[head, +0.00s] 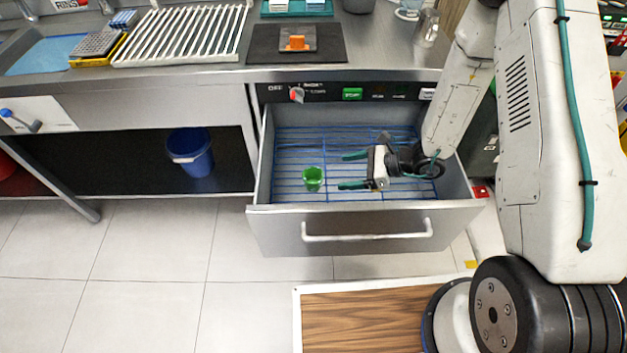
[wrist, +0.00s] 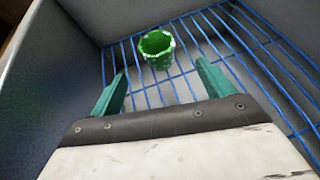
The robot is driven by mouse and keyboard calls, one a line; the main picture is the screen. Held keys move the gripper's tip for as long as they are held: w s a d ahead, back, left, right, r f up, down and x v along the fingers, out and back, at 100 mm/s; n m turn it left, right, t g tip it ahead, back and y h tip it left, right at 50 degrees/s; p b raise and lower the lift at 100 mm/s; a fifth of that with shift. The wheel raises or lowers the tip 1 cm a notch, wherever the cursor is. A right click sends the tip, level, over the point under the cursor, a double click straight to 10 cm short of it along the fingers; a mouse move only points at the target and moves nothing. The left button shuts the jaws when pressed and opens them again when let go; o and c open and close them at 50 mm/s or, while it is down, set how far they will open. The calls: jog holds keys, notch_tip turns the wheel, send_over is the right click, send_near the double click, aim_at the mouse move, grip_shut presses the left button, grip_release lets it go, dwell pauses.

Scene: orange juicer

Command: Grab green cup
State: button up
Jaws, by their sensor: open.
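The green cup (head: 313,178) stands upright on the blue wire rack (head: 350,140) inside the open drawer, left of the middle. My gripper (head: 348,171) is inside the drawer, to the right of the cup, with its green fingers pointing left toward it. In the wrist view the cup (wrist: 158,48) is ahead of the gap between the open fingers (wrist: 162,80), beyond the tips and not touching them. The gap between the fingers is empty. The cup's rim and open top show in the wrist view.
The drawer's front wall with a white handle (head: 367,231) stands pulled out below the counter (head: 215,75). The drawer's side wall (wrist: 50,80) is near the gripper in the wrist view. A blue bucket (head: 190,153) is on the shelf at left. A wooden board (head: 370,320) lies on the floor.

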aim_at(322, 176)
jog(key=x, duration=1.1)
jog(key=shift+s+a, duration=0.15)
jog(key=shift+a, duration=0.15)
jog(key=c, duration=1.1)
